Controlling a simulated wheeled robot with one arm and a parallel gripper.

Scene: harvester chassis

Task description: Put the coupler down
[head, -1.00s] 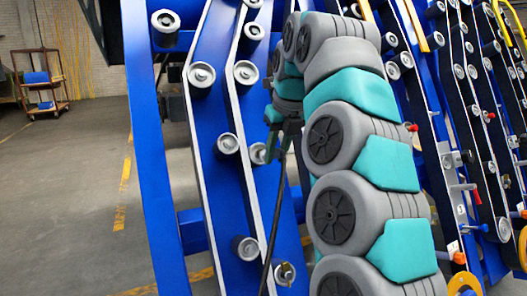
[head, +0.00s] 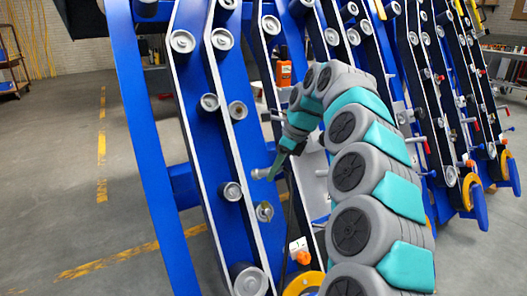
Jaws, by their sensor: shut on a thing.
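My gripper (head: 278,165) is at the end of my grey and teal arm, in the middle of the head view. It points down and to the left in front of the blue chassis (head: 150,150). Its jaws are shut on the coupler, which is too small and too covered by the fingers to make out clearly. A thin black hose (head: 289,220) hangs down from near the jaws toward the bottom of the view. A grey peg (head: 262,173) shows close to the fingertips; I cannot tell whether they touch.
Blue chassis rails with several grey rollers (head: 231,191) stand close around my gripper. An orange bottle (head: 284,73) is behind my wrist. Yellow rings (head: 304,284) and an orange knob (head: 304,258) sit low on the chassis. The grey floor (head: 60,190) at left is clear.

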